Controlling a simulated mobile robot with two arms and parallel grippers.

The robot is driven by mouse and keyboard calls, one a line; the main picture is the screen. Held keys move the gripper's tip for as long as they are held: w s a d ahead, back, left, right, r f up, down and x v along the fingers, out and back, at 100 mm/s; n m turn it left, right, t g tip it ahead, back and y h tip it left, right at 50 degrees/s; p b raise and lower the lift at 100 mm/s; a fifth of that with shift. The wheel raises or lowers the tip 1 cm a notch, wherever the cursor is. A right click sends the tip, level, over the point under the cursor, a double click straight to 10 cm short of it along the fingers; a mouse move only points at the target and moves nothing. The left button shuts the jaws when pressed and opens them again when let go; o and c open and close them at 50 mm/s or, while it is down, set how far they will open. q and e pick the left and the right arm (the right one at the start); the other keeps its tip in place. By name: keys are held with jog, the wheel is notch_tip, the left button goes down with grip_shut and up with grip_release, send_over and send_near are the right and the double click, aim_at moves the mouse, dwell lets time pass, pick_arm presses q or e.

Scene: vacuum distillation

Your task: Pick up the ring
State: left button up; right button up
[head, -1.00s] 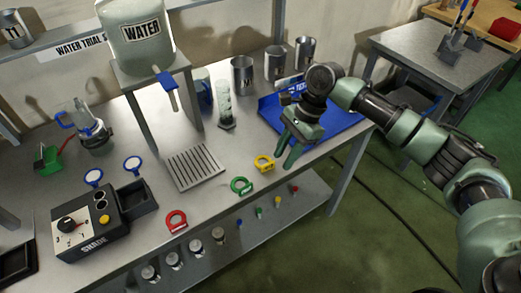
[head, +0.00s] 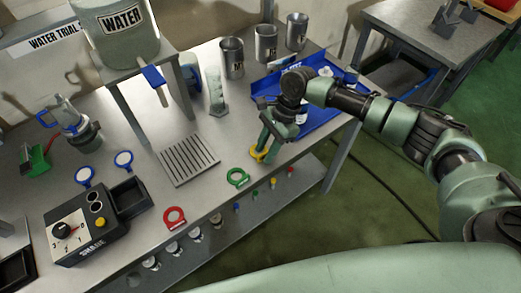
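Three rings lie on the steel table (head: 135,185): a red ring (head: 174,217), a green ring (head: 238,178) and a yellow ring (head: 257,154). My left gripper is not in view.
A blue tray (head: 325,117) lies right behind my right gripper. A slotted drain plate (head: 188,160), a water tank (head: 118,30) on a stand and metal cups (head: 232,58) stand nearby. The black control box (head: 82,232) is at the left front. A lower shelf holds several small items.

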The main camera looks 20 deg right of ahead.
grip_shut()
dwell(0.3)
